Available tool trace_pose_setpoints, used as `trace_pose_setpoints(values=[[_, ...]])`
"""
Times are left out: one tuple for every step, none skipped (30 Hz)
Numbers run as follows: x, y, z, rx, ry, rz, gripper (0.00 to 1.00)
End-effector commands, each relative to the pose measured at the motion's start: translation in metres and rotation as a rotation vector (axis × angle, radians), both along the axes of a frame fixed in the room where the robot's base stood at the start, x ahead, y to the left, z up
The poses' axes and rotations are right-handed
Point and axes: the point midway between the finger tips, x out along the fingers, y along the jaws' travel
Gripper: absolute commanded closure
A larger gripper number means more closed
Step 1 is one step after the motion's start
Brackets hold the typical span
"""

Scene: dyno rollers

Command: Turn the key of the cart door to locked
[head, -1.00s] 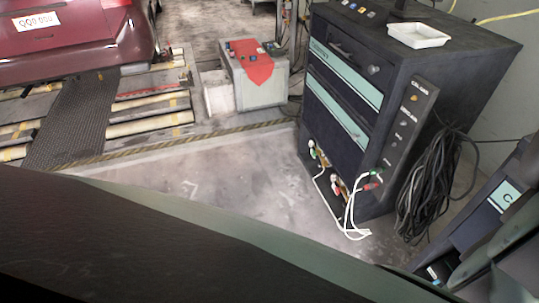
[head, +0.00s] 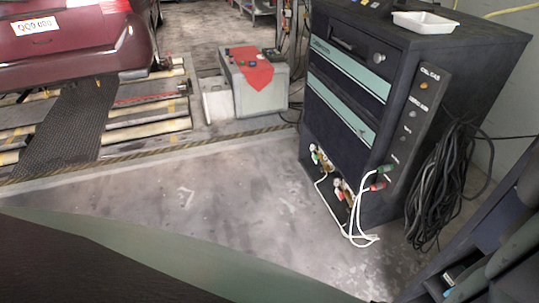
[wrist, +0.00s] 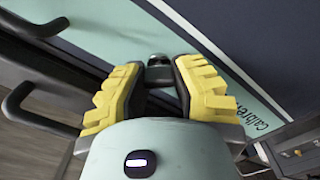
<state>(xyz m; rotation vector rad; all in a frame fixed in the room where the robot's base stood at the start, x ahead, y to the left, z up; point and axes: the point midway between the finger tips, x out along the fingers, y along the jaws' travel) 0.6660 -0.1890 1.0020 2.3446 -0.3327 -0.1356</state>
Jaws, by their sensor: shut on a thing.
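In the wrist view, my gripper (wrist: 157,85) has its two ridged yellow fingers closed in on a small dark and grey piece (wrist: 158,72), which looks like the key. The fingers hide most of it, so its turn angle cannot be read. Behind it is a dark blue panel (wrist: 255,45), apparently the cart door, with a pale teal band (wrist: 262,117) bearing lettering. My gripper does not clearly show in the head view, where my own body fills the lower left.
Black curved handles (wrist: 35,115) stand left of the gripper. In the head view, a dark cabinet (head: 345,85) carries a white tray (head: 425,22), with white cables (head: 357,215) in front and a black cable bundle (head: 435,190) at its side. Open floor (head: 210,190) lies left.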

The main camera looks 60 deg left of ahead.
Motion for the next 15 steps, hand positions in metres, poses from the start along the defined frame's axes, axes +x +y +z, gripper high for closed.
trace_pose_setpoints(values=[[0.0005, 0.0017, -0.0071, -0.046, 0.014, 0.004, 1.0], [0.0005, 0.0016, -0.0071, -0.073, 0.023, 0.002, 1.0], [0.0005, 0.0016, -0.0073, -0.111, 0.035, 0.003, 1.0], [0.0005, 0.0019, -0.0073, -0.137, 0.042, 0.003, 1.0], [0.0007, 0.002, -0.0073, -0.165, 0.05, 0.003, 1.0], [0.0008, 0.002, -0.0072, -0.202, 0.061, 0.003, 1.0], [0.0008, 0.0021, -0.0071, -0.229, 0.069, 0.003, 1.0], [0.001, 0.0022, -0.0068, -0.256, 0.077, 0.003, 1.0], [0.0011, 0.0025, -0.0062, -0.293, 0.086, 0.004, 1.0], [0.0011, 0.0029, -0.006, -0.32, 0.093, 0.005, 1.0], [0.0011, 0.0029, -0.0058, -0.347, 0.1, 0.005, 1.0], [0.0012, 0.0026, -0.0058, -0.383, 0.111, 0.004, 1.0], [0.0011, 0.0024, -0.0058, -0.408, 0.119, 0.003, 1.0], [0.001, 0.0022, -0.006, -0.433, 0.127, 0.003, 1.0], [0.0011, 0.0019, -0.0061, -0.465, 0.138, 0.003, 1.0]])
